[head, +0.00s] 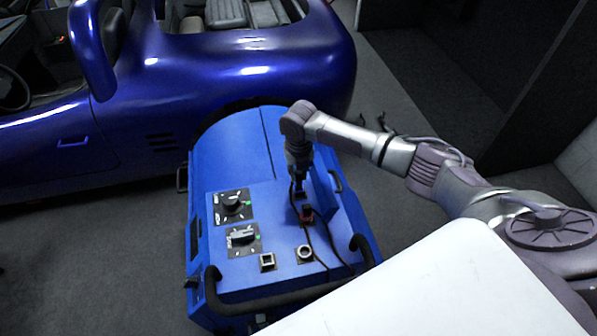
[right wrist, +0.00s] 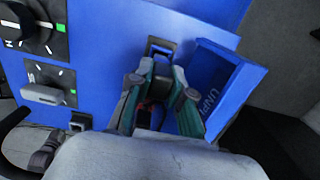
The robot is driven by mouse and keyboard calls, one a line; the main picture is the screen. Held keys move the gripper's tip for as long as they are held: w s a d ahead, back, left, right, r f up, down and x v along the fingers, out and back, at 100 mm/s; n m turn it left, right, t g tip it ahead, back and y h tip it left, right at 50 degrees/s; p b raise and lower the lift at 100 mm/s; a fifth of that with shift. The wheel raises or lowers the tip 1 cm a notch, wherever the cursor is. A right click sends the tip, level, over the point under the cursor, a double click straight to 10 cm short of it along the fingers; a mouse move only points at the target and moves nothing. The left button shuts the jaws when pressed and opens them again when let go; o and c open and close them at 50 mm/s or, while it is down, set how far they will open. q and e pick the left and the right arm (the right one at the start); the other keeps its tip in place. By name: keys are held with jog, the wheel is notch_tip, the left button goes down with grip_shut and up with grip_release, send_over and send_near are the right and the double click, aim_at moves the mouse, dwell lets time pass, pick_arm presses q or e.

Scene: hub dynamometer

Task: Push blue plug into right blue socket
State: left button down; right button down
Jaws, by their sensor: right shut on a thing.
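My right gripper (head: 298,188) points down at the upper right of the blue machine's panel. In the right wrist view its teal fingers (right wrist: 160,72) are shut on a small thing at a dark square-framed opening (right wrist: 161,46). A patch of blue shows at the fingertips; I take the held thing to be the blue plug, mostly hidden. I cannot tell how deep it sits in the opening. A red plug (head: 307,214) is just below the gripper. A square socket (head: 267,261) and a round socket (head: 305,253) lie near the panel's front edge. My left gripper is not seen.
Black cables (head: 328,245) run over the panel's right part. A blue open box (right wrist: 215,82) stands right beside the gripper. Two knobs (head: 232,205) (head: 243,237) are at left. A black handle bar (head: 285,298) fronts the machine. A blue car (head: 230,75) stands behind.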

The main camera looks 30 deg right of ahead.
jog(key=shift+f, duration=0.1)
dwell(0.3)
jog(key=shift+f+b, duration=1.05)
jog(key=shift+f, duration=0.35)
jog(key=c, duration=1)
grip_release()
jog(key=shift+r, duration=0.1)
jog(key=shift+r, duration=0.1)
jog(key=r, duration=1.1)
jog(key=shift+s+r, duration=0.3)
jog(key=shift+r, duration=0.1)
